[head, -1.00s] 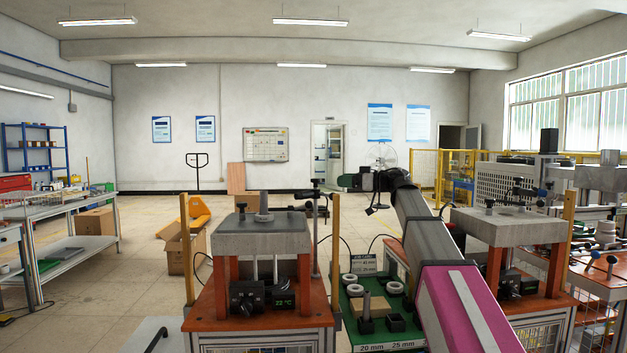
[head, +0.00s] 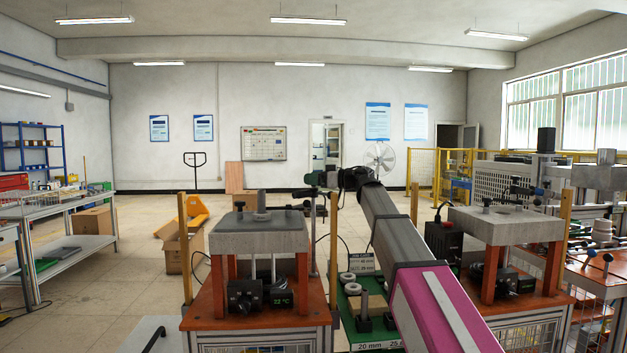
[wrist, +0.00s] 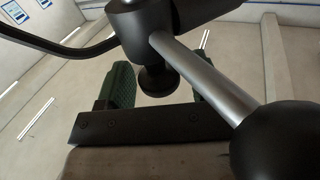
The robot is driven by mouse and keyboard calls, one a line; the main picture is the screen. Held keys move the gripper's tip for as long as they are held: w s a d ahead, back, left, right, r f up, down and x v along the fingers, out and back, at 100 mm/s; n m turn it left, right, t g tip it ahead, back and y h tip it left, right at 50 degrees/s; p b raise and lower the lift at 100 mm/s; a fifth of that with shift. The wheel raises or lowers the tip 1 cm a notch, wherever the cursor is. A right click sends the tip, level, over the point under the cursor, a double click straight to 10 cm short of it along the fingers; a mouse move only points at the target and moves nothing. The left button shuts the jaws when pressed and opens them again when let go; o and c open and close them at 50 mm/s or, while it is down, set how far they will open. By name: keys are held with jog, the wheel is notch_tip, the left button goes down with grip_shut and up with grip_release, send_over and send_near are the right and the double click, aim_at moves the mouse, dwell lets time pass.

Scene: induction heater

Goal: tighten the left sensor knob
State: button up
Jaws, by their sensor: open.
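The left sensor stand (head: 314,235) is a thin upright post on the left machine, with a dark clamp near its top. My gripper (head: 312,179) is at this clamp, at the left end of my arm. In the wrist view a black round knob (wrist: 155,82) sits under a dark clamp body (wrist: 145,25). The dark green fingers of my gripper (wrist: 160,85) are apart, one on each side of the knob. I see no clear contact. A silver rod with a black ball end (wrist: 280,143) crosses in front and hides part of the right finger.
The left machine (head: 258,235) has a grey top block on orange legs. A green board (head: 375,338) with rings and a post lies right of it. A similar machine (head: 507,225) stands at the right. Wooden posts (head: 334,250) rise beside the machines.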

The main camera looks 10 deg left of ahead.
jog(key=c, duration=0.9)
jog(key=shift+o, duration=0.2)
jog(key=shift+s+m+t, duration=0.1)
jog(key=shift+m+t, duration=0.4)
jog(key=shift+t, duration=0.2)
jog(key=shift+m+t, duration=0.3)
jog(key=shift+t, duration=0.2)
jog(key=o, duration=0.9)
jog(key=shift+c, duration=0.2)
jog(key=shift+d, duration=0.15)
jog(key=v, duration=1)
jog(key=shift+d+r, duration=0.2)
jog(key=shift+d, duration=0.1)
